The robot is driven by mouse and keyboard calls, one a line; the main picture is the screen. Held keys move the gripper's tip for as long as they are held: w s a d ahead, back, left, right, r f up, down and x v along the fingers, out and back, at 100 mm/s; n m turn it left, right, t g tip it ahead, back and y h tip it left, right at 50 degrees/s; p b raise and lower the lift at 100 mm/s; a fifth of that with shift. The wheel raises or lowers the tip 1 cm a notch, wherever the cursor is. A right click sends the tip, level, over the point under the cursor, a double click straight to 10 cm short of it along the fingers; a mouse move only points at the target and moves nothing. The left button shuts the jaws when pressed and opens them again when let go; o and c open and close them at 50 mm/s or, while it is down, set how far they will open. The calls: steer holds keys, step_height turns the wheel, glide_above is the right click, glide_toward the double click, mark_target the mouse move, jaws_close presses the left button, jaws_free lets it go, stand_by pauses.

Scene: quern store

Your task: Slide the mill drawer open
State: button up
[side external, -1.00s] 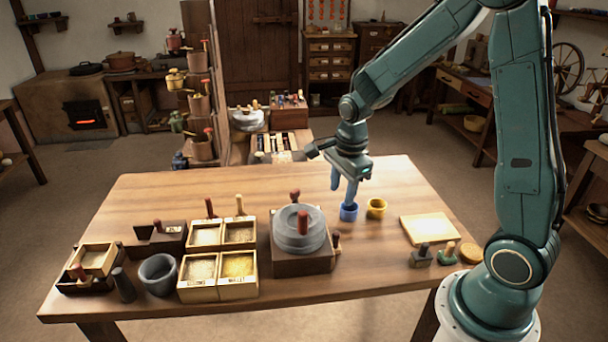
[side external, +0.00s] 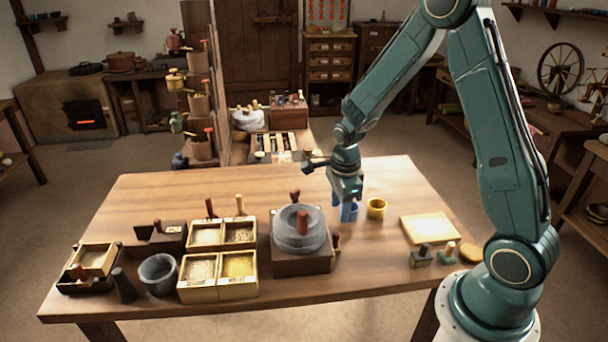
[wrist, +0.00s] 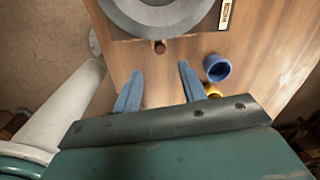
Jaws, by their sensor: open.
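The mill (side external: 292,238) is a round grey stone on a dark wooden box, with an upright reddish handle on top. A small brown knob (side external: 336,240) sticks out from the box's right side; the drawer appears closed. In the wrist view the box edge and grey stone (wrist: 165,12) are at the top, with the reddish-brown knob (wrist: 160,47) at the box's near face. My gripper (wrist: 160,82) is open and empty, its two blue fingers on either side of the knob's line but short of it. In the side view my gripper (side external: 345,208) is right of the mill, its fingertips partly blending with a blue cup.
A blue cup (wrist: 217,67) stands just right of my right finger in the wrist view. A yellow cup (side external: 376,208) is beside it. A pale board (side external: 428,229) and small stamps lie at the table's right. Grain boxes (side external: 218,270) and a grey mortar (side external: 158,274) are left of the mill.

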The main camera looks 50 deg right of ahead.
mark_target(337, 233)
steer(key=shift+w+d+f, duration=0.15)
steer(key=shift+f, duration=2.65)
steer(key=shift+w+d+f, duration=0.1)
steer(key=shift+w+f, duration=0.05)
steer(key=shift+f, duration=2.65)
jaws_close()
